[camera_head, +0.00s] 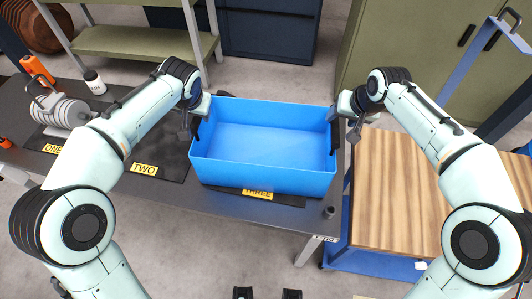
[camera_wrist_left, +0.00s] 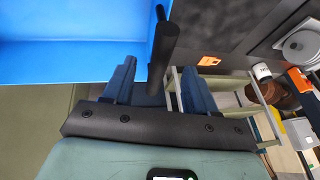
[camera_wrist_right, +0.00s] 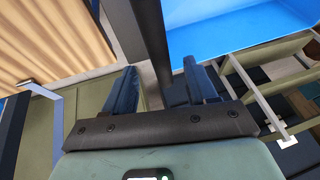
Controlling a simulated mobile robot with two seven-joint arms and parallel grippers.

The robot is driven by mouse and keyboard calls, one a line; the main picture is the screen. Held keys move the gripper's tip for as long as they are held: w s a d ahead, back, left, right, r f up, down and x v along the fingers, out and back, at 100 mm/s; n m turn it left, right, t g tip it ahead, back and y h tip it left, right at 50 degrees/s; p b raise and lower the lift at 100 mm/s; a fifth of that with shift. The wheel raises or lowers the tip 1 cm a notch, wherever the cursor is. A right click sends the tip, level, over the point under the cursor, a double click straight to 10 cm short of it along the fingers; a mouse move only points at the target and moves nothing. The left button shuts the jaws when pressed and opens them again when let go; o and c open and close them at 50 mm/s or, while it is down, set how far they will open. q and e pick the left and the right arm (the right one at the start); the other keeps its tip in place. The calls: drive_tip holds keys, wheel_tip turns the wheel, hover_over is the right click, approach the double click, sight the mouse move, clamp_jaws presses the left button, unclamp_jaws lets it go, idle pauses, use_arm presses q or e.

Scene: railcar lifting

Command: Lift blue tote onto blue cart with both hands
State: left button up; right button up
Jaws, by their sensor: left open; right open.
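The blue tote (camera_head: 262,178) stands upright and empty on the dark table at the THREE label. It has a black handle at each short end. My left gripper (camera_head: 189,122) is open at the left end; in the left wrist view the black handle bar (camera_wrist_left: 163,45) reaches down between its fingers (camera_wrist_left: 160,82). My right gripper (camera_head: 352,124) is open at the right end; in the right wrist view the handle bar (camera_wrist_right: 150,38) runs between its fingers (camera_wrist_right: 160,85). Contact with the bars cannot be told. The blue cart with a wooden top (camera_head: 405,185) stands right of the table.
The cart's wooden top is bare. A green cabinet (camera_head: 415,50) and a shelf (camera_head: 130,40) stand behind.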

sight(199, 120)
use_arm(q)
drive_tip(key=x, duration=0.7)
drive_tip(key=shift+w+f, duration=0.15)
use_arm(e)
drive_tip(key=x, duration=0.7)
drive_tip(key=shift+w+f, duration=0.15)
use_arm(q)
clamp_jaws()
use_arm(e)
clamp_jaws()
use_arm(q)
drive_tip(key=shift+d, duration=0.1)
use_arm(e)
drive_tip(key=shift+a, duration=0.15)
